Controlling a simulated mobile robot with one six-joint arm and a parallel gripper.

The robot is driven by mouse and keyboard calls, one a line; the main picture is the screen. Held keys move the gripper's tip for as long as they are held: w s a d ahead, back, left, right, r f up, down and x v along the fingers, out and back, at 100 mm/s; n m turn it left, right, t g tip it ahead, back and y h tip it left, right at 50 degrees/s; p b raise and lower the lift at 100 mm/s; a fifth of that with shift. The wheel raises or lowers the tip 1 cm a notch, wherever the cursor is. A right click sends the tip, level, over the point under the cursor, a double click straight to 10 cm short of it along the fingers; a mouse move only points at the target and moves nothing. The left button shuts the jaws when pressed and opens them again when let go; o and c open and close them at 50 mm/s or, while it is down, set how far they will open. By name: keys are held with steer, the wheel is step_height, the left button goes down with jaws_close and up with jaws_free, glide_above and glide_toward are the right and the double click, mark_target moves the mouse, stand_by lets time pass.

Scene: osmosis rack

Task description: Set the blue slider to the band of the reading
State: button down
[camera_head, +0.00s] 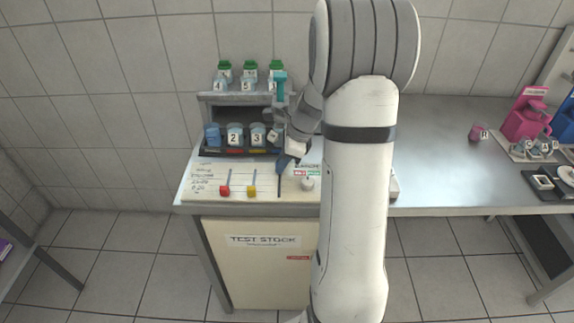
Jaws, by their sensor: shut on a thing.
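The blue slider (283,161) is at the upper end of its slot on the sloped white panel (240,205). My gripper (287,157) reaches down to the panel from the right and is shut on the blue slider; the fingertips are small and partly hidden. The slot's dark line (279,185) runs on below the slider. The red slider (225,190) and the yellow slider (252,190) sit at the lower ends of their slots. Handwritten lines (203,180) are at the panel's left, too small to read. A small label (306,172) has red and green fields.
A white knob (307,184) sits right of the blue slot. Numbered jars (235,134) stand in the rack behind, with green-lidded jars (225,71) above. A teal upright piece (280,88) is beside my wrist. The steel bench (430,160) on the right is mostly clear.

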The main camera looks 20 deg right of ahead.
steer(key=shift+w+d+r, duration=0.1)
steer(key=shift+w, duration=0.1)
steer(key=c, duration=1.4)
jaws_free()
steer(key=shift+o, duration=0.2)
steer(key=v, duration=0.7)
steer(key=shift+r, duration=0.35)
steer(key=shift+s, duration=0.15)
